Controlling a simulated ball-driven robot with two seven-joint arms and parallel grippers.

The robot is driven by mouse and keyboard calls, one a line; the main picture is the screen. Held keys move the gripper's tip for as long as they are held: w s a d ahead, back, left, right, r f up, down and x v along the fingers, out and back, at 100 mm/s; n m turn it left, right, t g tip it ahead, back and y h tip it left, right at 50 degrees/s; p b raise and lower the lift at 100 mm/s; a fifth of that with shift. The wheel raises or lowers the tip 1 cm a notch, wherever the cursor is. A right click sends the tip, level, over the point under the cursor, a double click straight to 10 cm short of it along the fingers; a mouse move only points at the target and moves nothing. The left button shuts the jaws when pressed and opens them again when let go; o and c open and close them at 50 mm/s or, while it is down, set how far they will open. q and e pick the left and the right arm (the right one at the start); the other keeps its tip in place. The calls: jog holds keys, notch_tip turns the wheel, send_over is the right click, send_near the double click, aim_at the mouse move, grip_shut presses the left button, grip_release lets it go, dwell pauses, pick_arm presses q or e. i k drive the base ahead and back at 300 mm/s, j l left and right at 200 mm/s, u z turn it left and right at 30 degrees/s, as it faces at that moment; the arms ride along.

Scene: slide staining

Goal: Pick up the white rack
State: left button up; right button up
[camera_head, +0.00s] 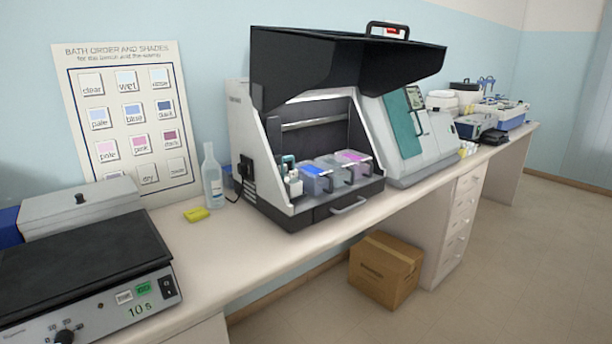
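No white rack can be made out for certain. A staining machine (240,130) stands on the bench with its black hood (345,65) raised. Inside it, a row of small tubs with blue and pink contents (333,170) sits on the floor of the chamber. At the left end of that row is a small whitish item with a teal part (291,180); it is too small to tell whether it is a rack. Neither of my grippers is in view.
A black-topped hotplate (80,265) fills the bench's left end. A yellow sponge (196,215) and a clear bottle (212,178) stand left of the machine. A grey-teal device (415,140) stands right of it. A cardboard box (385,270) is on the floor. The bench front is clear.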

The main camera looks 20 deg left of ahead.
aim_at(296, 190)
jog(key=i+u, duration=0.45)
jog(key=i+l+u, duration=0.2)
jog(key=i+u, duration=0.2)
jog(key=i, duration=0.25)
